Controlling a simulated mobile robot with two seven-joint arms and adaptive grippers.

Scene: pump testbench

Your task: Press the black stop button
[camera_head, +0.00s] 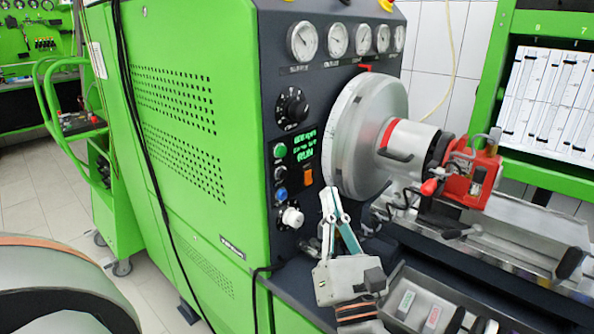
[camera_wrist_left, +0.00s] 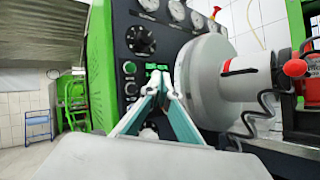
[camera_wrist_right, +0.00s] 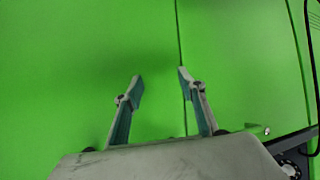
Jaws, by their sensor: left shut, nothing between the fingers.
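The black stop button (camera_head: 281,172) sits on the dark control panel of the green test bench, between a green button (camera_head: 279,150) above and a blue button (camera_head: 281,194) below. It also shows in the left wrist view (camera_wrist_left: 131,89), left of the fingers. My left gripper (camera_head: 331,192) is shut and empty. In the head view its tips point up, to the right of and below the black button, apart from the buttons. My right gripper (camera_wrist_right: 160,82) shows only in its wrist view. It is open and empty, in front of plain green panels.
A lit display (camera_head: 305,146) reads RUN, with an orange switch (camera_head: 307,176) under it. A white knob (camera_head: 291,216) is below the blue button. A large metal disc (camera_head: 358,130) and red clamp (camera_head: 472,178) stand to the right. A tray (camera_head: 432,296) lies lower right.

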